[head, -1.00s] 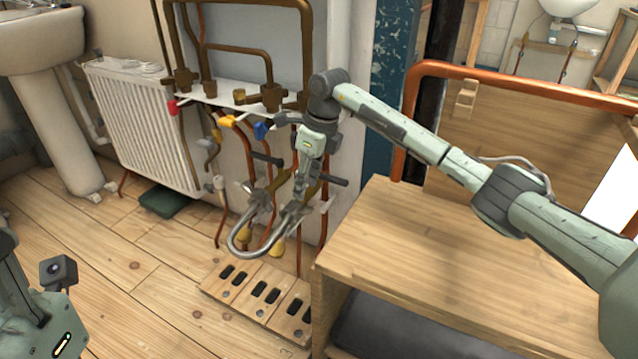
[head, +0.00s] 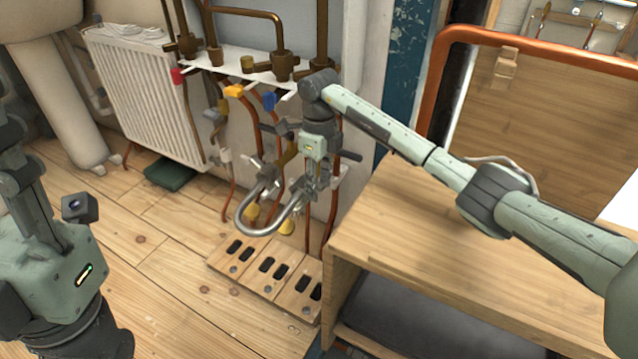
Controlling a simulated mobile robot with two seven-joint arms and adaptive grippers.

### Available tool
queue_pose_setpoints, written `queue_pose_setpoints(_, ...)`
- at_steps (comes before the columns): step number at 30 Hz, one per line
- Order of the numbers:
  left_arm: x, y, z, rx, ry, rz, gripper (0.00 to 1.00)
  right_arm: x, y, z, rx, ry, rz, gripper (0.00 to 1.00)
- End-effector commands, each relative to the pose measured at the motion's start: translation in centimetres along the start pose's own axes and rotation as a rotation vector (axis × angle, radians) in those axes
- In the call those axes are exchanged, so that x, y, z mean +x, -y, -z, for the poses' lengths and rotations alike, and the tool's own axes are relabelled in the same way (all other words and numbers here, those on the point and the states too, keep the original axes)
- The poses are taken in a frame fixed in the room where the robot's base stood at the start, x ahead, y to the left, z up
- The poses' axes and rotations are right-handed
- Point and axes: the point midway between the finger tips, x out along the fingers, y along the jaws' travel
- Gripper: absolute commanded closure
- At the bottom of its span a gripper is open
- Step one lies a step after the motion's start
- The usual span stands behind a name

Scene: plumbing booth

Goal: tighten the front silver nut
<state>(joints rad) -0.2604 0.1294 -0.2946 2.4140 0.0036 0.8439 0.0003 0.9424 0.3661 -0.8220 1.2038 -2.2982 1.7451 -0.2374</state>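A shiny silver U-bend pipe (head: 250,225) hangs at the pipework, its curve toward me. A silver nut (head: 297,188) sits at its right, nearer end, partly covered by my gripper. Its other end, at the left, also has a silver fitting (head: 268,175). My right gripper (head: 309,192) points down at the nearer nut, with its fingers at or around it. The fingers are small and overlap the metal, so I cannot tell whether they are closed on it. My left arm is at the left edge; its fingertips are outside the picture.
Copper pipes and valves with red, yellow and blue handles (head: 268,101) surround the bend. A wooden bench (head: 430,225) stands close at the right. A slotted wooden block (head: 268,278) lies below. A white radiator (head: 148,95) is behind left; the floor there is mostly clear.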

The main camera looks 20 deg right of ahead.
Motion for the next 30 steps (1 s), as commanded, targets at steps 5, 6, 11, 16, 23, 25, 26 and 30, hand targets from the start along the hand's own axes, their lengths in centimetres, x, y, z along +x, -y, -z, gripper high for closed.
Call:
queue_pose_setpoints(5, -0.1, 0.0, -0.1, 0.0, 0.003, -0.002, 0.66, 0.0, 0.0, 0.0, 0.0, 0.0, 0.0, 0.64)
queue_pose_setpoints(6, -0.1, 0.0, -0.1, 0.0, 0.003, -0.002, 0.66, 0.0, 0.0, 0.0, 0.0, 0.0, 0.0, 0.69)
queue_pose_setpoints(11, -0.2, 0.0, -0.2, 0.0, 0.005, 0.0, 0.66, 0.0, 0.0, 0.0, 0.0, 0.0, 0.0, 0.89)
queue_pose_setpoints(16, -0.2, 0.1, -0.2, 0.0, 0.005, 0.005, 0.66, -0.1, 0.0, 0.0, 0.0, 0.0, 0.0, 1.0)
queue_pose_setpoints(23, 0.0, 0.1, -0.1, 0.0, 0.001, 0.011, 0.66, 0.5, 0.2, 0.6, 0.001, 0.085, 0.003, 1.0)
queue_pose_setpoints(25, -0.3, 0.1, -0.1, 0.0, 0.002, 0.015, 0.66, 1.0, 0.2, 0.9, 0.002, 0.154, 0.004, 1.0)
queue_pose_setpoints(26, -0.5, 0.1, -0.1, -0.001, 0.003, 0.017, 0.66, 1.3, 0.2, 1.0, 0.001, 0.185, 0.003, 1.0)
queue_pose_setpoints(30, -1.2, 0.1, -0.6, -0.001, 0.011, 0.014, 0.66, 2.0, 0.1, 1.2, 0.001, 0.312, 0.001, 1.0)
